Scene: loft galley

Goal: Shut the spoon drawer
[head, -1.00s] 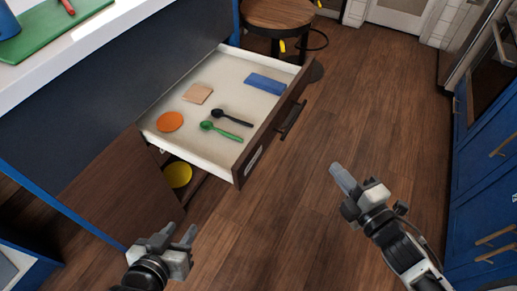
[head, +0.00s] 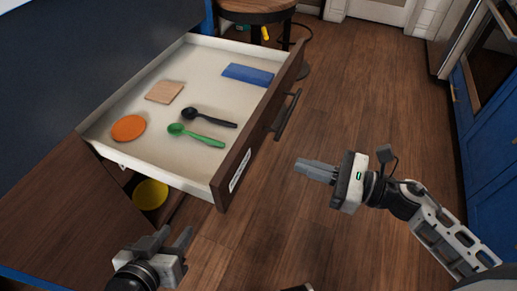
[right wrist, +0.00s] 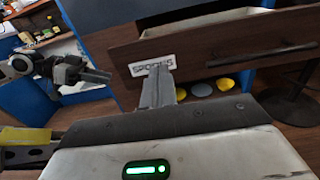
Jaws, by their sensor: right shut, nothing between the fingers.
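The spoon drawer (head: 244,150) is pulled well out of the dark cabinet. Its brown front carries a bar handle (head: 288,115) and a white label, which seems to read SPOONS in the right wrist view (right wrist: 152,65). Inside lie a green spoon (head: 196,135), a black spoon (head: 209,118), an orange disc (head: 128,128), a tan square (head: 165,92) and a blue block (head: 247,75). My right gripper (head: 302,167) is shut and empty, in front of the drawer front and apart from it. My left gripper (head: 174,238) is open and empty, below the drawer's near corner.
A yellow bowl (head: 150,194) sits in the space under the drawer. A round stool (head: 257,8) stands beyond the drawer's far end. Blue cabinets (head: 490,130) line the right side. The wooden floor between is clear.

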